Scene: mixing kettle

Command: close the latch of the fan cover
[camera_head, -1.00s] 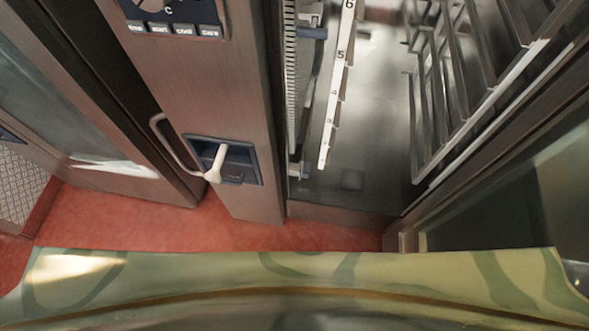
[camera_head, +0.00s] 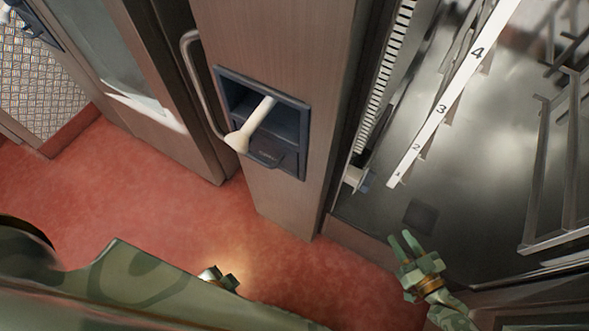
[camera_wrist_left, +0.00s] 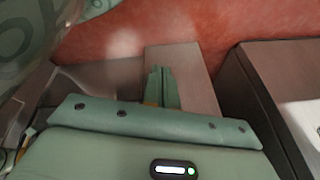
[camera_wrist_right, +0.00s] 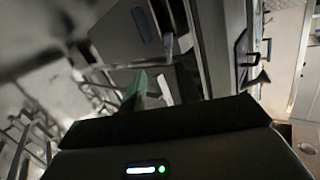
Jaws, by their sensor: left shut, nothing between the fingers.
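A slotted metal panel (camera_head: 385,75), perhaps the fan cover, runs along the left inside wall of the open cabinet in the head view. A small grey-blue fitting (camera_head: 356,178) sits at its lower end; I cannot tell whether it is the latch or how it stands. My right gripper (camera_head: 404,243) is at the cabinet's lower front, below and right of this fitting, apart from it, with two separated prongs and nothing seen between them. My left gripper (camera_head: 226,277) is low over the red floor. Its fingers are together and empty in the left wrist view (camera_wrist_left: 164,88).
A pale handle (camera_head: 250,125) projects from a dark recess (camera_head: 285,125) on the cabinet's front post. A bar handle (camera_head: 200,85) stands left of it. A numbered white strip (camera_head: 440,108) and wire racks (camera_head: 550,170) fill the interior. The red floor (camera_head: 130,200) is open.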

